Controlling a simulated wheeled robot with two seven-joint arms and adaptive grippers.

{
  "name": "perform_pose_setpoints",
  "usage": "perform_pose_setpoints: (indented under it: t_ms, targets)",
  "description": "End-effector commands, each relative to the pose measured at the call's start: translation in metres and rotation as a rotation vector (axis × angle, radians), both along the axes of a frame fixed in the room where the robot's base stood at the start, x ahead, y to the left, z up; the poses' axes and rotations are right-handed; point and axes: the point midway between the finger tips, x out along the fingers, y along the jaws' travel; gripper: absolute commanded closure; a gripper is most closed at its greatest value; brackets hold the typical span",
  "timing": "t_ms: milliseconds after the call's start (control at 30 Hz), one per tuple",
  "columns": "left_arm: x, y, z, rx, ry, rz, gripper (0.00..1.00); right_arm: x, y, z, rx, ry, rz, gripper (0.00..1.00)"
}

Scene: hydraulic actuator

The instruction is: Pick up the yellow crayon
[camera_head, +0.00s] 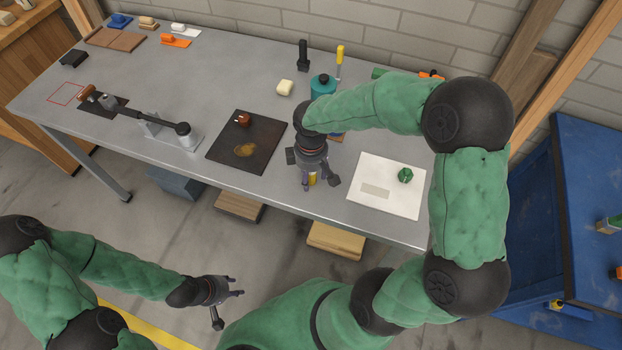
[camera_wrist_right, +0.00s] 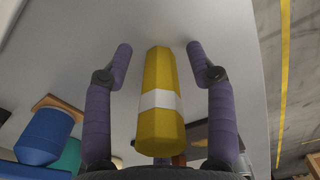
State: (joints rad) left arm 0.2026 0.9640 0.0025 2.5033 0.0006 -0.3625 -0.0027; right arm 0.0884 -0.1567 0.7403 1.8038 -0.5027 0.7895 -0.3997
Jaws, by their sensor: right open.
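The yellow crayon (camera_wrist_right: 158,75), with a white band around its middle, stands out between the fingers of my right gripper (camera_wrist_right: 159,55) in the right wrist view. Both fingers are open, one on each side, with visible gaps to the crayon. In the head view my right gripper (camera_head: 316,182) points down at the table near its front edge, and only a bit of the crayon (camera_head: 312,179) shows beneath it. My left gripper (camera_head: 228,296) hangs off the front of the table, fingers spread and empty.
A white board (camera_head: 398,205) with a green object (camera_head: 405,175) lies right of my right gripper. A dark mat (camera_head: 220,150) with a brown object lies to the left. A teal container (camera_head: 322,86) stands behind. A lever device (camera_head: 165,128) stands further left.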

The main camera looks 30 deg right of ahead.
Motion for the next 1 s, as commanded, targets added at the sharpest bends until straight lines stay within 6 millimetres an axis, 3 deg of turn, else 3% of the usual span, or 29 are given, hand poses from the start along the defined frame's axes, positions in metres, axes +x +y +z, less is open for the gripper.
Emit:
perform_pose_setpoints:
  t_ms: [267,467,500,833,1000]
  targets:
    - [0.0,0.0,-0.002,0.0,0.0,0.0,0.6,0.0,0.0,-0.006,0.0,-0.002,-0.001,0.44]
    - [0.0,0.0,-0.002,0.0,0.0,0.0,0.6,0.0,0.0,-0.006,0.0,-0.002,-0.001,0.97]
    - [0.0,0.0,-0.002,0.0,0.0,0.0,0.6,0.0,0.0,-0.006,0.0,-0.002,-0.001,1.0]
    - [0.0,0.0,-0.001,0.0,0.0,0.0,0.6,0.001,0.0,-0.004,0.0,-0.002,-0.001,1.0]
    - [0.0,0.0,0.005,0.0,0.0,0.0,0.6,0.001,0.0,0.007,0.0,-0.003,-0.001,1.0]
